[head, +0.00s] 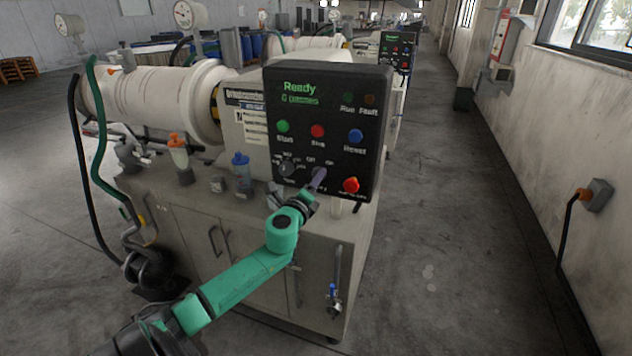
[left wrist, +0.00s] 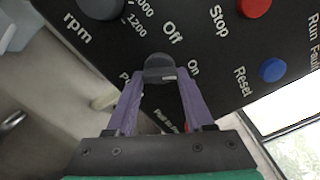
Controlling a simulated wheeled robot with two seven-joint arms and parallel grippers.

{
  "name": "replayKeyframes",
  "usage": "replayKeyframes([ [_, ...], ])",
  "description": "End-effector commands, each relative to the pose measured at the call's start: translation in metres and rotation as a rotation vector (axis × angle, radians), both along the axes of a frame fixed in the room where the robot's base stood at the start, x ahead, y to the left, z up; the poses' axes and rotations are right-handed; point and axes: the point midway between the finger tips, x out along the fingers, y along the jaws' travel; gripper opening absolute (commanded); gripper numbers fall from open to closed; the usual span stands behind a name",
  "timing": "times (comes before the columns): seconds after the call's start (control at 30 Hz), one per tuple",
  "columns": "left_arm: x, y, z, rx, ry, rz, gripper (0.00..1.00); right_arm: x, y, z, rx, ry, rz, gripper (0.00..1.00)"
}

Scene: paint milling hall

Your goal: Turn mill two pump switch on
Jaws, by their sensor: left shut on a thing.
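The black control panel (head: 325,130) of the nearest mill stands upright, its display reading "Ready" in green. Its small dark pump switch (left wrist: 158,66) is a round knob beside the labels "Off" and "On" in the left wrist view. A pale mark shows on its near edge; I cannot tell which label it points to. My left gripper (head: 319,177) is at the lower part of the panel. In the left wrist view its purple fingers (left wrist: 160,76) are closed on both sides of the knob. The fingers hide the switch in the head view. My right gripper is out of view.
A larger rpm knob (head: 287,167) sits left of the switch, and a red emergency button (head: 351,185) lower right. Start, stop and reset buttons are above. Another mill's panel (head: 397,50) is behind. The floor to the right is clear.

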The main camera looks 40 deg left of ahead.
Motion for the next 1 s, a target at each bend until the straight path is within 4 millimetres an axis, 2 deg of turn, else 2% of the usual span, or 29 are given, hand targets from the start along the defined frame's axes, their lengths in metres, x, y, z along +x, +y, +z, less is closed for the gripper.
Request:
replayKeyframes([
  [0.23,0.000,0.001,0.000,0.004,0.000,0.003,0.00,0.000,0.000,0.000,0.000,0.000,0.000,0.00],
  [0.27,0.000,0.001,0.000,0.004,0.000,0.003,0.56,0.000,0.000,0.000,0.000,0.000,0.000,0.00],
  [0.3,0.000,0.001,0.001,0.004,0.000,0.003,0.71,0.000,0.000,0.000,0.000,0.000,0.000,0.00],
  [0.33,0.000,0.001,0.001,0.004,0.000,0.003,0.82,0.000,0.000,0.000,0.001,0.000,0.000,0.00],
  [0.73,-0.005,-0.001,0.000,0.002,0.001,0.000,0.82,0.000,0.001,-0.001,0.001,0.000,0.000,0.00],
  [0.87,-0.021,-0.007,-0.002,0.002,0.003,-0.001,0.82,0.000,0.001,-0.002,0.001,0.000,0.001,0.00],
  [1.0,-0.051,-0.018,-0.004,0.000,0.005,-0.002,0.82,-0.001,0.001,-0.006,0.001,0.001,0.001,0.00],
])
